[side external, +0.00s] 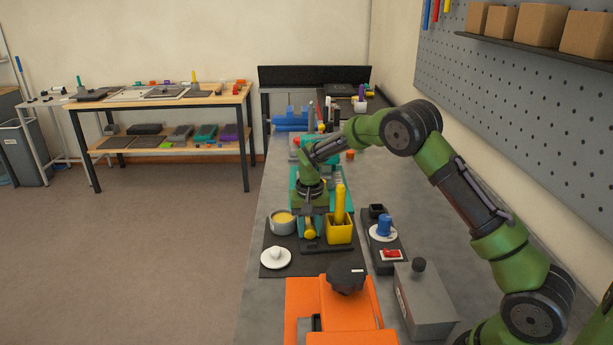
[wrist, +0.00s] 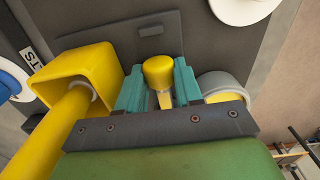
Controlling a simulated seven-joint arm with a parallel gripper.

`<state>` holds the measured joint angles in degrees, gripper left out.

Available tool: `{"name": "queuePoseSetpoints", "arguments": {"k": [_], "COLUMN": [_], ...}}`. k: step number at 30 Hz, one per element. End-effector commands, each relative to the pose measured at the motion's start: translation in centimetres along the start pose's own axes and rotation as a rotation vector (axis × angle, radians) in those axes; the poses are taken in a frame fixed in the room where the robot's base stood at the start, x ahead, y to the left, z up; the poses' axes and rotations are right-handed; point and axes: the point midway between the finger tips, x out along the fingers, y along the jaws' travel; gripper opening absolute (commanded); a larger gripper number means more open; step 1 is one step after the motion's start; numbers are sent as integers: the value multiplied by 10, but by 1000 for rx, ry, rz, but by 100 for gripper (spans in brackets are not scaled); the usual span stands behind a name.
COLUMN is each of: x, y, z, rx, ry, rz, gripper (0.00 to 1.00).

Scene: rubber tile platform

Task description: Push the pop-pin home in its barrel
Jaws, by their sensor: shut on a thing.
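A yellow rounded knob (wrist: 158,72) on a paler shaft, which looks like the pop-pin, is between the two teal fingers of my gripper (wrist: 160,88). The fingers are shut on it. In the side view my gripper (side external: 309,222) is low over the dark mat, with the yellow knob (side external: 309,234) at its tip. A yellow square holder (side external: 339,234) with a tall yellow cylinder (side external: 340,203) stands just right of it; the holder fills the left of the wrist view (wrist: 97,68). I cannot make out the pin's barrel or how deep the pin sits.
A grey cup with yellow contents (side external: 283,221) stands close left of my gripper. A white dish (side external: 276,258) lies on the mat's front left. A dark tray (side external: 367,240) holds a blue cup (side external: 384,225). An orange block (side external: 330,305) and grey box (side external: 428,300) stand in front.

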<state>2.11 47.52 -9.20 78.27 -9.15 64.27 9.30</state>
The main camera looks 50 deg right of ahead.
Motion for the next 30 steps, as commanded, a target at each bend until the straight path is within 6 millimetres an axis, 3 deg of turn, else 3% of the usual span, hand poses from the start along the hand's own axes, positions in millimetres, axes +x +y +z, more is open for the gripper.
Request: {"name": "queuePoseSetpoints", "arguments": {"k": [17, 18, 21, 23, 30], "x": [0, 0, 0, 0, -1], "y": [0, 0, 0, 0, 0], "z": [-15, -15, -14, -14, -14], "rx": [0, 0, 0, 0, 0], "ry": [1, 1, 1, 1, -1], "rz": [-1, -1, 0, 0, 1], "gripper": [5, 41, 57, 65, 65]}}
